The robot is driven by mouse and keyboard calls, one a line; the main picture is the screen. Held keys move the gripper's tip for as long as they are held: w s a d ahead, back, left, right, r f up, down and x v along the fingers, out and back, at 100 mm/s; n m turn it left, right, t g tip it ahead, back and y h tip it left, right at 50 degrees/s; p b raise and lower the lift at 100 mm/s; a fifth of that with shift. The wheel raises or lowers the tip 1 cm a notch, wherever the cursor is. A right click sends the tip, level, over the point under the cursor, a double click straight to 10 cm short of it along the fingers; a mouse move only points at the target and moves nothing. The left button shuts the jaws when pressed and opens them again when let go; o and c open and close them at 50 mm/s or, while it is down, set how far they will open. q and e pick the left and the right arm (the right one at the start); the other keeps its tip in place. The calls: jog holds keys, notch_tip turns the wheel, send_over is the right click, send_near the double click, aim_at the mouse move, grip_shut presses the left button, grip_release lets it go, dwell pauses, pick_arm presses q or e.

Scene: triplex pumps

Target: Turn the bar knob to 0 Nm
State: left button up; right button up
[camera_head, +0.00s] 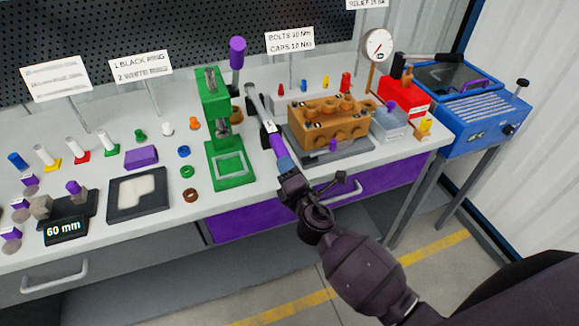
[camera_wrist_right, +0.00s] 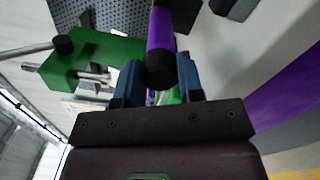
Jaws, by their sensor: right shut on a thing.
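A grey bar tool (camera_head: 258,103) with a purple grip stands out from the bench between the green press and the orange pump block, its small white readout (camera_head: 268,126) too small to read. My right gripper (camera_head: 284,164) is shut on the purple grip (camera_head: 277,145) at the tool's near end. In the right wrist view the purple grip (camera_wrist_right: 160,28) with its black end cap (camera_wrist_right: 160,72) sits between the blue fingers of my right gripper (camera_wrist_right: 158,82). The grip's setting cannot be read in either view. My left gripper is not in view.
A green press (camera_head: 214,110) stands left of the tool. An orange pump block (camera_head: 330,122) on a grey base stands right of it. The purple drawer (camera_head: 265,214) and its handle lie below. A blue machine (camera_head: 478,115) stands at the far right.

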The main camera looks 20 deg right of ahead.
jog(key=n+p, duration=0.2)
jog(key=n, duration=0.3)
jog(key=shift+n, duration=0.4)
jog(key=shift+n+p, duration=0.4)
jog(key=shift+n, duration=0.7)
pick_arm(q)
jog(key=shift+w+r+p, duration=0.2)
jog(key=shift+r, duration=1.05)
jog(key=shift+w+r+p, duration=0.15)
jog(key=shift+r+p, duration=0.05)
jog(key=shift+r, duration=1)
pick_arm(e)
jog(key=shift+f+n, duration=0.1)
jog(key=shift+n, duration=0.9)
jog(key=shift+d, duration=0.1)
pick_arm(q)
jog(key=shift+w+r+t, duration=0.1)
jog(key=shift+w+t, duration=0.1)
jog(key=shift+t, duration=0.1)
pick_arm(e)
jog(key=o, duration=0.9)
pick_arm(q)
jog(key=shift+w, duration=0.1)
